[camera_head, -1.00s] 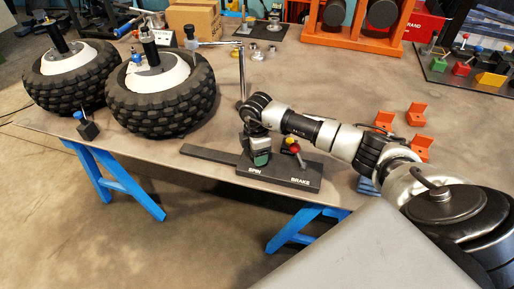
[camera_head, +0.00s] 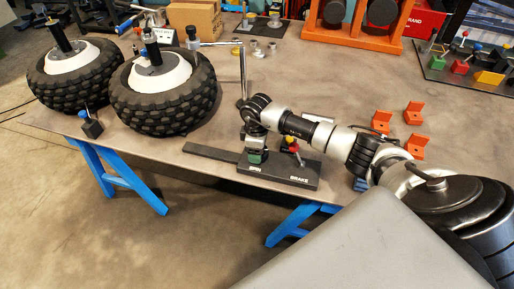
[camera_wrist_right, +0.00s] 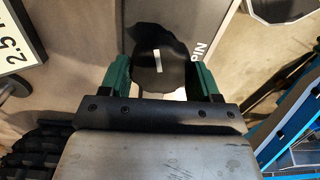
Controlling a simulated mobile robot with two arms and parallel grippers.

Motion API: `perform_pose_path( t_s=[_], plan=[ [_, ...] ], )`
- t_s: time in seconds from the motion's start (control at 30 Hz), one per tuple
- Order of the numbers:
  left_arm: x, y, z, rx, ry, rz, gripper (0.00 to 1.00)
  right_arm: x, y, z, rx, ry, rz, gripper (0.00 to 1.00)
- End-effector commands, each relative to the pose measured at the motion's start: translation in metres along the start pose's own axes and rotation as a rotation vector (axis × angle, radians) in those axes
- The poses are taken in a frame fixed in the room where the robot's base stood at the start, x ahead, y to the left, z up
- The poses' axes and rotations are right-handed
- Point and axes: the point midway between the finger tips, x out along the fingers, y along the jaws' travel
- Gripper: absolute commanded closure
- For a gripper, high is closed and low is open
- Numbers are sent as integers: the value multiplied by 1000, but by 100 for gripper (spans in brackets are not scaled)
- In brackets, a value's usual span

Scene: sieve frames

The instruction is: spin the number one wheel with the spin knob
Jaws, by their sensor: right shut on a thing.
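Two black knobbly tyres with white hubs stand at the table's left, a far-left wheel (camera_head: 70,88) and a nearer wheel (camera_head: 163,108). I cannot read a number on either. A black control box (camera_head: 280,174) at the front edge is marked SPIN and BRAKE. My right gripper (camera_head: 257,157) is over the SPIN end, pointing down. In the right wrist view its green fingers (camera_wrist_right: 158,80) are shut on the round black spin knob (camera_wrist_right: 158,65), which has a white mark. The gripper hides this knob in the head view. My left gripper is out of view.
A red-topped brake lever (camera_head: 292,148) stands close beside my right gripper. A thin upright metal post (camera_head: 243,75) is behind it. Orange brackets (camera_head: 415,145) lie to the right. A small black block with a blue-topped lever (camera_head: 92,128) sits at the front left.

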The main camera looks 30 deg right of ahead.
Motion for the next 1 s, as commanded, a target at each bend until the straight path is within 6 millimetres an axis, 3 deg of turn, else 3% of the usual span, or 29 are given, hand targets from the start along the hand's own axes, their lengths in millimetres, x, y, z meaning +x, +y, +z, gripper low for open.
perform_pose_path(
  t_s=[0.33,0.37,0.5,0.83,1.0],
  plan=[
    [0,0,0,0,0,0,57,-2,2,0,4,3,4,61],
    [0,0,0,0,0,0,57,-2,2,0,4,3,4,35],
    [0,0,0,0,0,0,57,-1,1,0,3,2,3,13],
    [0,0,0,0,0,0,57,-4,1,0,2,2,2,12],
    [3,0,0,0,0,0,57,-26,2,0,1,4,6,12]
  ],
)
